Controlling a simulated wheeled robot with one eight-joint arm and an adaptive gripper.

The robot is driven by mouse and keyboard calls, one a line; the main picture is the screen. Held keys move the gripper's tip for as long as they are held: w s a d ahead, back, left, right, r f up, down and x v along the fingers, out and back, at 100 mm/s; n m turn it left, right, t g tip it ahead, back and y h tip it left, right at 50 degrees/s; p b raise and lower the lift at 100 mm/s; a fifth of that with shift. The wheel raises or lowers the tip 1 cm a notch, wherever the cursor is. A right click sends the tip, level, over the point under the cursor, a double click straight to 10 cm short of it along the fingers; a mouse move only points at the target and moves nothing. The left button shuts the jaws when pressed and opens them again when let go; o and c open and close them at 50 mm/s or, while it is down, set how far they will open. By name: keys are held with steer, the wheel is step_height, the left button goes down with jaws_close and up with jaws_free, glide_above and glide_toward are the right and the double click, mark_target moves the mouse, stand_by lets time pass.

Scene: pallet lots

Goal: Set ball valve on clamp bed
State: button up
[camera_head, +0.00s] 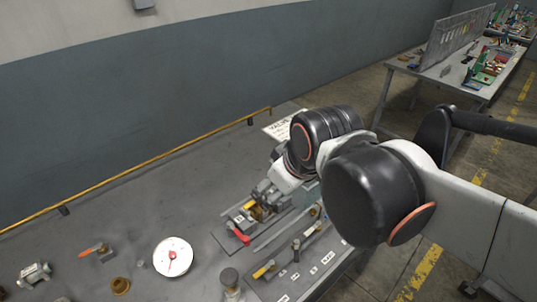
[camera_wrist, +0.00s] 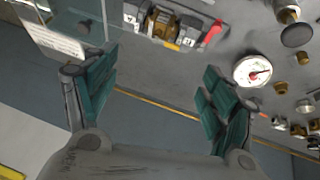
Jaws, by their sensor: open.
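My gripper (camera_wrist: 158,98) is open and empty, with its teal fingers spread wide over the bench in the wrist view. A clamp bed (camera_wrist: 188,14) with grey blocks and a red handle (camera_wrist: 213,32) lies beyond the fingertips. A brass-coloured part (camera_wrist: 160,22) sits between its blocks; I cannot tell whether it is the ball valve. In the head view the clamp bed's red handle (camera_head: 238,234) shows just below my wrist, which hides part of the bed. A small valve with an orange lever (camera_head: 97,250) lies at the bench's left.
A white gauge (camera_head: 172,257), a brass fitting (camera_head: 120,286), a grey fitting (camera_head: 34,273) and a black-knobbed valve (camera_head: 230,280) stand on the bench. A yellow rail (camera_head: 150,161) runs along its back edge. A white sign (camera_wrist: 52,38) stands near the bed. The bench middle is mostly clear.

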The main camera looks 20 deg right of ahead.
steer(key=s+m, duration=0.1)
steer(key=m, duration=0.1)
steer(key=s+m+t, duration=0.1)
steer(key=m, duration=0.1)
steer(key=shift+f, duration=0.1)
